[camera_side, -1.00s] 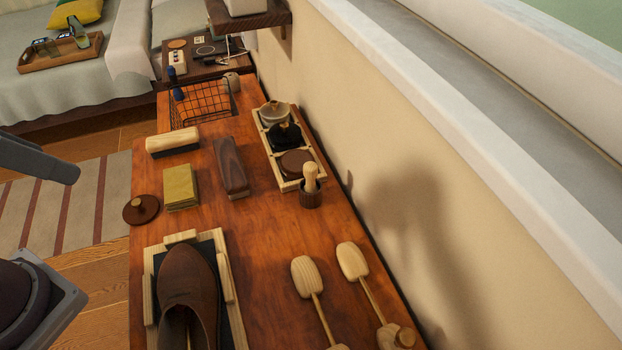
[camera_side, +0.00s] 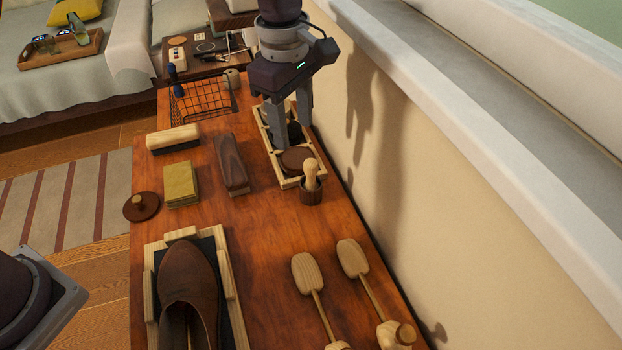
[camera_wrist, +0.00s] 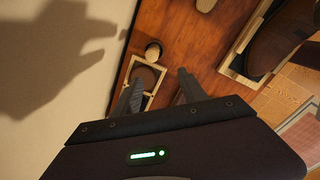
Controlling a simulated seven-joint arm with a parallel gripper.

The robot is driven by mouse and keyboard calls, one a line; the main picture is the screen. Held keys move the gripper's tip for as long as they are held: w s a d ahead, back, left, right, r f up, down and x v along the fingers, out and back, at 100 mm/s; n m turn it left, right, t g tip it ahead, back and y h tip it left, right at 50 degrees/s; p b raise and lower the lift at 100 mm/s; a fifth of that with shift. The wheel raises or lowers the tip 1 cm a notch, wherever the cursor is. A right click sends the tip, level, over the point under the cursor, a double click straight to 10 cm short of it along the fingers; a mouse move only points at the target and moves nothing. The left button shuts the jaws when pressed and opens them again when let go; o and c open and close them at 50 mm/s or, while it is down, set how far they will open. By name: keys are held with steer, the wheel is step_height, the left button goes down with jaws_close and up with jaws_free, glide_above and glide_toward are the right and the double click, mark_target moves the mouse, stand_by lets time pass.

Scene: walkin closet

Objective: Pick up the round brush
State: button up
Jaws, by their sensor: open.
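Two things could be the round brush, and I cannot tell for sure which. A small brush with a pale knobbed handle (camera_side: 311,172) stands upright at the near end of the wooden tray, its round dark base on the table. A flat brown disc with a pale knob (camera_side: 141,206) lies at the table's left edge. My gripper (camera_side: 292,136) is open, pointing down over the tray, behind the upright brush. In the wrist view, my gripper (camera_wrist: 158,77) has its fingers apart, with the upright brush (camera_wrist: 153,50) beyond the tips.
The wooden tray (camera_side: 290,184) holds a brown round tin (camera_side: 296,160); my fingers hide other contents. A dark wooden brush (camera_side: 231,163), a pale-backed brush (camera_side: 173,138), a yellow block (camera_side: 181,184) and a wire basket (camera_side: 202,101) stand nearby. The wall runs close along the right.

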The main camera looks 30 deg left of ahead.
mark_target(311, 161)
steer(key=shift+n, duration=0.8)
steer(key=d+f, duration=0.1)
steer(key=f, duration=0.2)
steer(key=w+d+f, duration=0.1)
steer(key=shift+d+f, duration=0.2)
steer(key=shift+d, duration=0.1)
step_height(311, 161, down, 7)
steer(key=shift+w+f, duration=0.1)
steer(key=shift+f, duration=0.05)
jaws_close()
